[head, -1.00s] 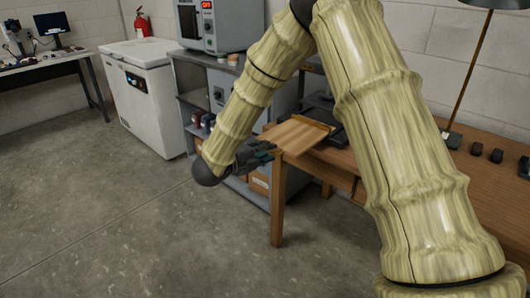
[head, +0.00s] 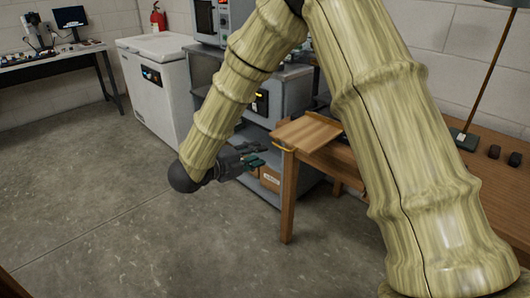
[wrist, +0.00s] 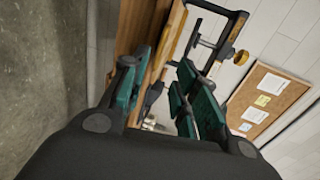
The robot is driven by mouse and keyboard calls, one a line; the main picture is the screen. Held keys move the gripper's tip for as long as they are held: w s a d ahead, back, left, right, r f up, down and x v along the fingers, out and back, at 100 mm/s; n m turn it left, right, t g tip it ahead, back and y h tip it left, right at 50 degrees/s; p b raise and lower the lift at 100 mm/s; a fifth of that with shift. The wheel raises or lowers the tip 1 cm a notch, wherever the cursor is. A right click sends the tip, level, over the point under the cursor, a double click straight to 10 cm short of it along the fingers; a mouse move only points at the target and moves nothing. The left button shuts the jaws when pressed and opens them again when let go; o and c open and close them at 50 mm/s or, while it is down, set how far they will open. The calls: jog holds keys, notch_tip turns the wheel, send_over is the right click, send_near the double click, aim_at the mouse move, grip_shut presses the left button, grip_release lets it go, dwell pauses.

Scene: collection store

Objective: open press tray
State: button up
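The press tray (head: 308,130) is a flat wooden board with a raised rim. It sticks out past the left end of the wooden table, with a small brass-coloured handle (head: 283,148) on its near edge. The press stands behind it, mostly hidden by my arm in the head view. A dark press frame with a brass knob (wrist: 240,57) shows in the wrist view. My gripper (head: 264,155) is just left of the tray and slightly below it, apart from the handle. Its green-padded fingers are spread and empty, and the wrist view (wrist: 166,75) shows the gap between them.
The wooden table (head: 345,165) carries a lamp base and small dark items at right. A grey shelf unit (head: 262,115) with boxes stands behind my gripper. A white chest freezer (head: 160,85) is further left. The concrete floor at left is clear.

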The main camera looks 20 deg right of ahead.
jog(key=shift+v, duration=0.9)
